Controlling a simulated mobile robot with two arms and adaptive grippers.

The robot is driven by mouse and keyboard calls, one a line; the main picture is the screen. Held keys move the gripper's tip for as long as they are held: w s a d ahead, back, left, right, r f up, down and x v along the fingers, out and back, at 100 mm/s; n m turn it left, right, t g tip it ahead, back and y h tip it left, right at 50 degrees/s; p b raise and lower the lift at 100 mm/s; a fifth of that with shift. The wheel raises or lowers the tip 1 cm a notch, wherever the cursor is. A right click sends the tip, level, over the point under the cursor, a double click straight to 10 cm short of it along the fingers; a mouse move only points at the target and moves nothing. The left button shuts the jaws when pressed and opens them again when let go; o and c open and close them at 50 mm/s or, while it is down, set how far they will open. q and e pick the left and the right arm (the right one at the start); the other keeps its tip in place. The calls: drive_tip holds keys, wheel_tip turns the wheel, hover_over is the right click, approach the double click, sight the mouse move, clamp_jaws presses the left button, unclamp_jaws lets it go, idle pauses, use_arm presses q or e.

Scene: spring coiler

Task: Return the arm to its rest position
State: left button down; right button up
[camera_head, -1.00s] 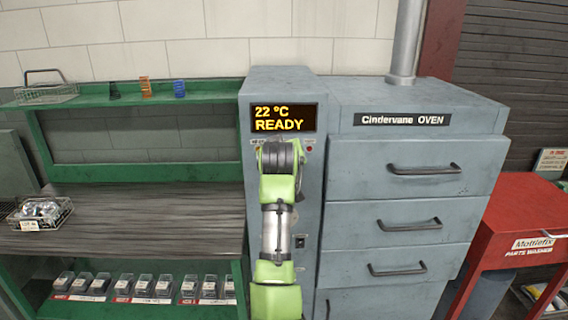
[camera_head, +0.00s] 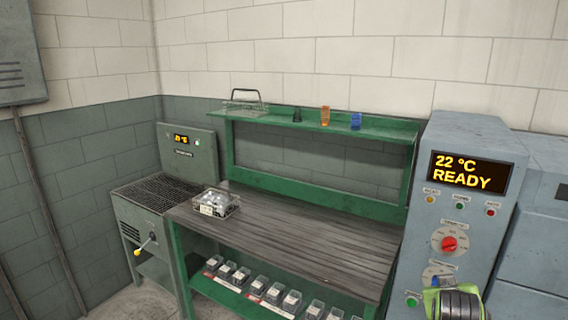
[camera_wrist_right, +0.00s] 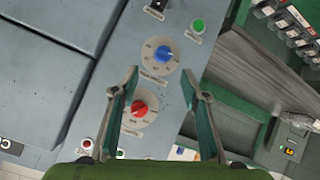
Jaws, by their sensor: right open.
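My right gripper (camera_wrist_right: 157,82) is open and empty in the right wrist view, its two green-padded fingers spread apart in front of the grey control panel (camera_wrist_right: 180,92). A red dial (camera_wrist_right: 139,108) and a blue dial (camera_wrist_right: 163,56) show between and beyond the fingers. I cannot tell any contact with the panel. In the head view, part of my green and black arm (camera_head: 455,304) shows at the lower right, in front of the panel's lower part; its fingers are hidden there. The panel display (camera_head: 468,173) reads 22 °C READY. My left gripper is not in view.
The green workbench (camera_head: 300,228) has a wire basket of parts (camera_head: 216,203) at its left end and a mostly clear top. Several small boxes (camera_head: 257,284) stand on its lower shelf. A grill-topped machine (camera_head: 160,192) stands left of it. The grey oven (camera_head: 541,240) is at the right edge.

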drive_tip(key=s+a+f+n+g+y, duration=0.1)
drive_tip(key=s+a+f+g+y, duration=0.1)
drive_tip(key=s+a+f, duration=0.7)
drive_tip(key=s+a+f+n+g+y, duration=0.1)
drive_tip(key=s+a+f+g+y, duration=0.2)
drive_tip(key=s, duration=1)
drive_tip(key=s+a+f+n+g+y, duration=0.1)
drive_tip(key=s+a+f+n, duration=0.1)
drive_tip(key=s+a+f, duration=0.75)
drive_tip(key=s+d+f+g+b, duration=0.1)
drive_tip(key=s+d+f, duration=0.1)
drive_tip(key=f, duration=1.1)
drive_tip(key=s+d+f+b, duration=0.1)
drive_tip(key=s+f, duration=0.1)
drive_tip(key=f, duration=1.1)
drive_tip(key=s+d+f, duration=0.1)
drive_tip(key=s+f, duration=0.7)
drive_tip(key=s+d+f+g+b, duration=0.1)
drive_tip(key=s+d+f, duration=0.1)
drive_tip(key=s+f, duration=0.6)
drive_tip(key=shift+s+d+f, duration=0.25)
drive_tip(key=shift+s+f, duration=0.15)
drive_tip(key=shift+f, duration=0.3)
